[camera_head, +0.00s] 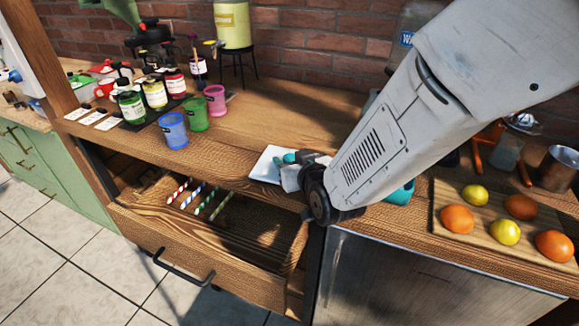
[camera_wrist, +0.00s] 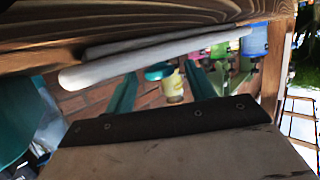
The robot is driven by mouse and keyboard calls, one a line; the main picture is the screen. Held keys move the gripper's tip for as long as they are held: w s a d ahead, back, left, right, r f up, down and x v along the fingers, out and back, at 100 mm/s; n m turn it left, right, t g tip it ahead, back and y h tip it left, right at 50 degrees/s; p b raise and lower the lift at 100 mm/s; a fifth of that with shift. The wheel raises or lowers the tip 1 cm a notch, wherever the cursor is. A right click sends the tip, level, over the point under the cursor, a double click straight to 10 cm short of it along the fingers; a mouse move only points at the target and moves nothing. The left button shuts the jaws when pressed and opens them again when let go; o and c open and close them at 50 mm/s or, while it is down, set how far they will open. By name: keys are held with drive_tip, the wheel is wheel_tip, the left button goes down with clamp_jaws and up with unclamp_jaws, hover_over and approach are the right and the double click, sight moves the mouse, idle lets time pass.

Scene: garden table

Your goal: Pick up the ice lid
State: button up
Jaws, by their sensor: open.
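My gripper (camera_head: 291,160) is low over the counter at a white tray (camera_head: 264,164), in front of my arm. In the wrist view its two teal fingers stand apart with my gripper (camera_wrist: 163,78) open. A small round teal piece (camera_wrist: 157,72) shows between the fingers; I cannot tell whether it is the ice lid or whether the fingers touch it. A teal container (camera_head: 402,192) is partly hidden behind my arm, and a large teal shape (camera_wrist: 14,120) fills the left of the wrist view. No ice lid is clearly identifiable.
An open drawer (camera_head: 170,243) with striped straws (camera_head: 200,198) lies below the counter (camera_head: 275,112). Blue (camera_head: 173,130), green (camera_head: 195,114) and pink (camera_head: 215,100) cups stand left. A board (camera_head: 480,232) with fruit is right. The counter behind the tray is clear.

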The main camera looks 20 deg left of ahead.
drive_tip(key=shift+w+a, duration=0.1)
drive_tip(key=shift+w, duration=0.05)
drive_tip(key=c, duration=1)
